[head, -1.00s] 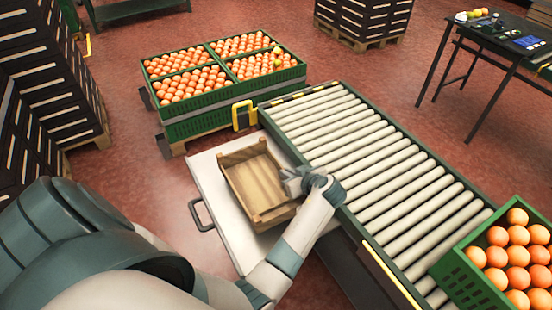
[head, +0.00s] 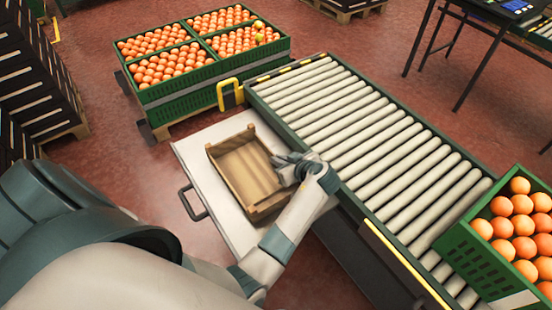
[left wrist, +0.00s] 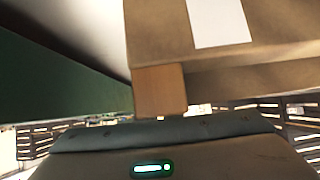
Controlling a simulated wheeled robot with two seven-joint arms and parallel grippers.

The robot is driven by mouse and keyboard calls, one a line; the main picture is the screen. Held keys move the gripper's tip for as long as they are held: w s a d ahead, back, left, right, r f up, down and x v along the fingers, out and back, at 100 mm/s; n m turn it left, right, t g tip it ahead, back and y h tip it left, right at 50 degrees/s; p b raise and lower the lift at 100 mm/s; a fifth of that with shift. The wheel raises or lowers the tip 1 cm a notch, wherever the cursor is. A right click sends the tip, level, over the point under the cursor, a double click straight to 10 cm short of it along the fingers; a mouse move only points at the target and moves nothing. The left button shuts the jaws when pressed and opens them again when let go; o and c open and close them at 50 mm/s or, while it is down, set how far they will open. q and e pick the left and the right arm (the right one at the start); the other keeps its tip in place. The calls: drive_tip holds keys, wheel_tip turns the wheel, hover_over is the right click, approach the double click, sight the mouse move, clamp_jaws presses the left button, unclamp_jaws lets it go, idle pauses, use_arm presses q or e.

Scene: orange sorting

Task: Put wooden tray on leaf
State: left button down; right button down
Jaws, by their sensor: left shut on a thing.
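The wooden tray (head: 245,172) is a shallow, empty brown box. In the head view it appears over the white leaf (head: 193,165), a flat panel beside the roller conveyor. My left gripper (head: 283,164) is shut on the tray's right side wall, the side toward the conveyor. In the left wrist view the tray (left wrist: 160,90) shows close up, with a white label on its side. I cannot tell whether the tray's bottom touches the leaf or hangs just above it. My right gripper is not in view.
The roller conveyor (head: 375,145) runs along the leaf's right side. A green crate of oranges (head: 468,262) stands at its near end. Green crates of oranges (head: 205,98) stand on a pallet behind the leaf. A dark handle (head: 190,203) sticks out from the leaf's left edge.

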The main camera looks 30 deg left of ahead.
use_arm(q)
drive_tip(key=shift+f, duration=0.3)
drive_tip(key=shift+d+r, duration=0.1)
drive_tip(key=shift+r, duration=0.05)
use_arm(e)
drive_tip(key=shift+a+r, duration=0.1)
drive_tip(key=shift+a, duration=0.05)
use_arm(q)
drive_tip(key=c, duration=1.9)
unclamp_jaws()
drive_tip(key=shift+c, duration=0.2)
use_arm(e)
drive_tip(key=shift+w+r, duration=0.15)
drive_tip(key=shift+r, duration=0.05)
